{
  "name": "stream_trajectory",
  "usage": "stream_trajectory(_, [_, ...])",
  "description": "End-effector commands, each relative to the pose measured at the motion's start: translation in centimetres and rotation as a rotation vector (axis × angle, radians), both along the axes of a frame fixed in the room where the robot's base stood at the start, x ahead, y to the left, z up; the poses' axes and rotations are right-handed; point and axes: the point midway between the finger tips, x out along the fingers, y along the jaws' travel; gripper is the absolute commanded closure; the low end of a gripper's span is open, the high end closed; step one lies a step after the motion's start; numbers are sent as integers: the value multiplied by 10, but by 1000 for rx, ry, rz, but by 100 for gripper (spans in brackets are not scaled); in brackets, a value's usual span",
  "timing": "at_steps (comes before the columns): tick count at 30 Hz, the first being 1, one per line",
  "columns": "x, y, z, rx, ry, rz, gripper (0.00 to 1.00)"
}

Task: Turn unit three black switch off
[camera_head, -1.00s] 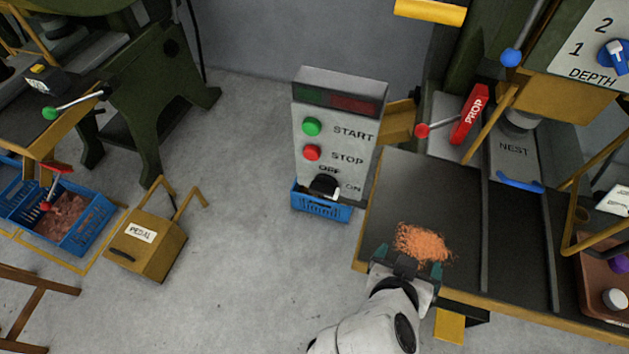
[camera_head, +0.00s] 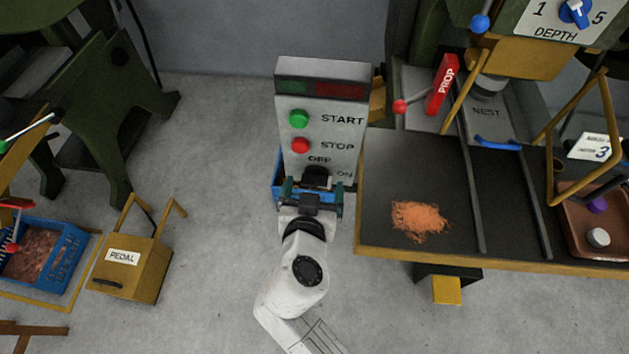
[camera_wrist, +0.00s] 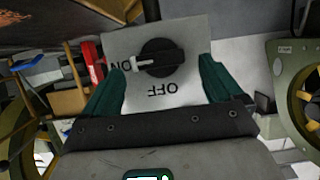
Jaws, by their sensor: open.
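The grey control panel (camera_head: 350,155) stands upright, with a green START button (camera_head: 299,118), a red STOP button (camera_head: 300,146) and a black rotary switch (camera_head: 316,177) below. In the wrist view the black switch (camera_wrist: 162,58) has a white pointer turned toward ON; OFF is printed on another side of it. My gripper (camera_head: 312,188) is in front of the panel's lower part. Its green fingers are open on either side of the switch in the wrist view (camera_wrist: 160,85), with nothing between them. I cannot tell whether they touch the panel.
A blue crate (camera_head: 279,180) is behind the panel's base. The dark worktable (camera_head: 385,190) with a copper pile (camera_head: 419,220) is to the right. A yellow pedal box (camera_head: 130,268) and a blue crate of copper (camera_head: 62,238) are at left. The floor between is clear.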

Motion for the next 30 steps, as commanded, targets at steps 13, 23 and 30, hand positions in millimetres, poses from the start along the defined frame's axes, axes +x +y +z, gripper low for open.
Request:
stream_trajectory(13, [18,-1,-7,0,0,0,7])
stream_trajectory(23, [18,-1,-7,0,0,0,31])
stream_trajectory(30, [18,-1,-7,0,0,0,54])
